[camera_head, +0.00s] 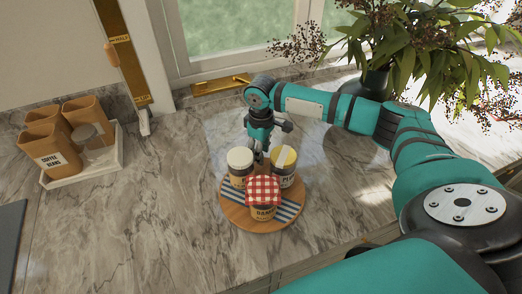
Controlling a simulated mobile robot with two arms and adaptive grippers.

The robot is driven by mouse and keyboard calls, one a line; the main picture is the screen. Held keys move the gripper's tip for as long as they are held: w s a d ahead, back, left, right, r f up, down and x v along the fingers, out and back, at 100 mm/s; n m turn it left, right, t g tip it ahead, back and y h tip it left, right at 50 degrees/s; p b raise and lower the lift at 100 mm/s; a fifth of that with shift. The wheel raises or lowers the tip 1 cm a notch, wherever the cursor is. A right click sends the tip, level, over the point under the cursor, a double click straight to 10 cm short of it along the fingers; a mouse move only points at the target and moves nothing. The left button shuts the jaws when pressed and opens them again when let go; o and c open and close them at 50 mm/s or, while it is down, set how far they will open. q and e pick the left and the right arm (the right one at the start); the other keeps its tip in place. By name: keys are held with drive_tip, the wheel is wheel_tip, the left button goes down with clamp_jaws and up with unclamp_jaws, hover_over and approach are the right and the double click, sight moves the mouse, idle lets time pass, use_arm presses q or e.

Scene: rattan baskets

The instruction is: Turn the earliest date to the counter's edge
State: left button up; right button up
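Several jars stand upright close together on a round wooden board (232,211) with a blue-and-white striped cloth or pattern. One jar with a red checked cover (263,192) is nearest, with a partly readable label. No date is legible. My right gripper (260,157) points down behind and between the two rear jars. Its fingertips are small and partly hidden, so its opening and any contact are unclear. My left gripper is out of view.
A white tray (62,179) with brown canisters, one labelled coffee beans, sits at the left. A dark vase (375,80) with leafy branches stands behind my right arm. The marble counter (165,215) is clear left of the board, and its front edge (320,257) runs below right.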

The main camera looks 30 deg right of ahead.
drive_tip(key=shift+f, duration=0.55)
clamp_jaws()
